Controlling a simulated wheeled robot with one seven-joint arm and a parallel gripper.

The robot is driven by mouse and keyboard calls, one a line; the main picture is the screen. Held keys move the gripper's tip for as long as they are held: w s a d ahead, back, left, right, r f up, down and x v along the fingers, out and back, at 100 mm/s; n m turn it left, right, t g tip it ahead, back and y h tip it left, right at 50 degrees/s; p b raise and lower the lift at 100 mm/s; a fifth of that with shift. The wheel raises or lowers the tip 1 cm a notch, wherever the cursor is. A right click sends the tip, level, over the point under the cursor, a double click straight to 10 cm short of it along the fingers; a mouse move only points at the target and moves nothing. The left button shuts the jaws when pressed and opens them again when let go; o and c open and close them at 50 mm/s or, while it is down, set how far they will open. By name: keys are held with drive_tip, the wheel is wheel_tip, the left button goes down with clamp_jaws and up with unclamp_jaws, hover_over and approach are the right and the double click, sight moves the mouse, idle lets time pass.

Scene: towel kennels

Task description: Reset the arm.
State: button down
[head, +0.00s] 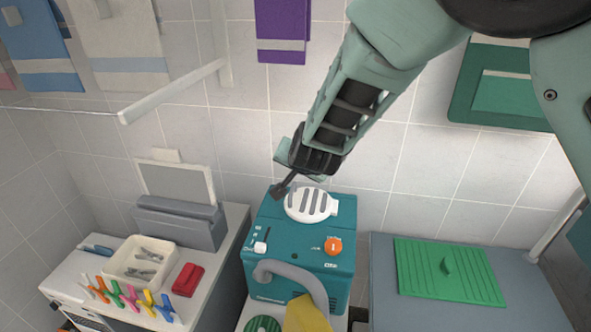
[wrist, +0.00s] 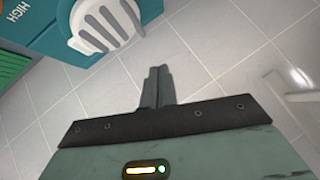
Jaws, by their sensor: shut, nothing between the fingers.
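My arm reaches down from the top right in the head view. My gripper (head: 279,190) is above the back left of a teal machine (head: 268,222), near its white slotted vent cap (head: 312,204). In the wrist view my gripper (wrist: 158,72) has its two fingers together with nothing between them. The vent cap (wrist: 105,25) and part of the teal machine (wrist: 45,22) show at the top left of that view. I cannot tell whether the fingertips touch the machine.
A counter (head: 232,222) at left holds a tray (head: 124,258), colored clips and a red object (head: 187,279). A green mat (head: 450,285) lies on the grey table (head: 384,285) at right. Towels hang behind, and a white rail (head: 170,92) juts out at left.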

drive_tip(key=s+d+r+n+g+y, duration=0.1)
drive_tip(key=s+r+n+g, duration=0.1)
drive_tip(key=s, duration=0.5)
drive_tip(key=s+d+r+n+g, duration=0.1)
drive_tip(key=s+n+g, duration=0.15)
drive_tip(key=s, duration=0.45)
drive_tip(key=s+d+r+n+g+y, duration=0.1)
drive_tip(key=s+d+r+n+g, duration=0.1)
drive_tip(key=s, duration=0.5)
drive_tip(key=s+d+n+g+h, duration=0.1)
drive_tip(key=s+d+n, duration=0.1)
drive_tip(key=s+d, duration=0.3)
drive_tip(key=s+d+n+g+h, duration=0.2)
drive_tip(key=s+d, duration=0.3)
drive_tip(key=s, duration=0.5)
drive_tip(key=shift+n, duration=0.75)
drive_tip(key=shift+d+r, duration=0.1)
